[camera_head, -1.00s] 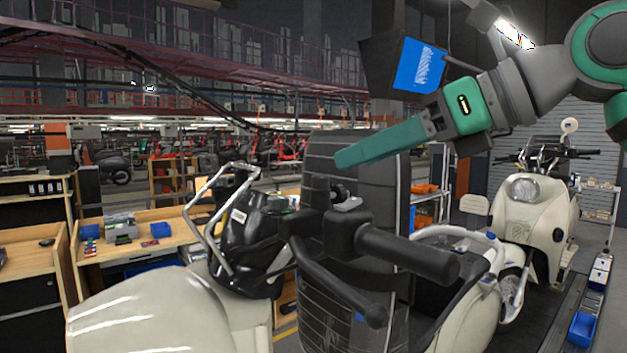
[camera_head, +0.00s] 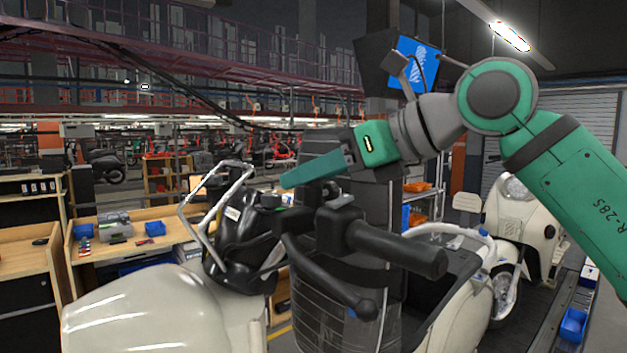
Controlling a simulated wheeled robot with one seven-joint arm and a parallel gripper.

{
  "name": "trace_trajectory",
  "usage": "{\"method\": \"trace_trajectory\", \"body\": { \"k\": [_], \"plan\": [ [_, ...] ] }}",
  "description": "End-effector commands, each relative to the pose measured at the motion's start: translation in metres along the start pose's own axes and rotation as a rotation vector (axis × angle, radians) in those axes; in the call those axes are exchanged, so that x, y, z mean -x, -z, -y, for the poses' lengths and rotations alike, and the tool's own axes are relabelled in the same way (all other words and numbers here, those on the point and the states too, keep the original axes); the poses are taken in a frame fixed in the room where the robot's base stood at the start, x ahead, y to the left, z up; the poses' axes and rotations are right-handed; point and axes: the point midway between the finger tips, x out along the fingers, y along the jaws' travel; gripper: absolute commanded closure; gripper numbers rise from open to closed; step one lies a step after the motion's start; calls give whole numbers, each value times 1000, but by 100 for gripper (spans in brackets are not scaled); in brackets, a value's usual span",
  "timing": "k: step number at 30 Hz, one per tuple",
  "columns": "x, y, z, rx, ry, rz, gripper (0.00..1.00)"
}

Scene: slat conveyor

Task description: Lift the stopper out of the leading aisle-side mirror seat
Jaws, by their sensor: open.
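The near scooter's black handlebar (camera_head: 400,248) with its grip and lever crosses the middle of the head view. A small dark part (camera_head: 331,190) stands up on the handlebar mount, where a mirror seat could be. I cannot clearly make out a stopper in it. My gripper (camera_head: 287,181) points left and slightly down, its long green fingers overlapping in this side view. Its tips appear above and left of that part, with no contact visible. The gripper is open and nothing shows between its fingers. Small dark and greenish parts (camera_head: 270,200) show just below the fingertips.
A dark column stands behind the handlebar. A bent metal rail (camera_head: 195,225) rises at the left. A wooden workbench (camera_head: 170,246) with blue bins is behind it. Another cream scooter (camera_head: 515,222) stands at the right. A blue screen (camera_head: 414,65) hangs above my arm.

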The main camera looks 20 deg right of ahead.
Motion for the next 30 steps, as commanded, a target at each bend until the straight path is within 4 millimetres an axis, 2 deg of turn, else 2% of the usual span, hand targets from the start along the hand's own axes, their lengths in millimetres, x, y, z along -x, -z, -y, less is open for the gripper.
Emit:
{"method": "trace_trajectory", "body": {
  "k": [2, 7, 22, 29, 30],
  "plan": [
    [0, 0, 0, 0, 0, 0, 60],
    [0, 0, 0, 0, 0, 0, 100],
    [3, -5, 0, 0, 1, 0, 100],
    [12, -34, -3, 3, -3, 3, 100],
    [17, -38, -9, 5, -3, 3, 100]
  ]
}}
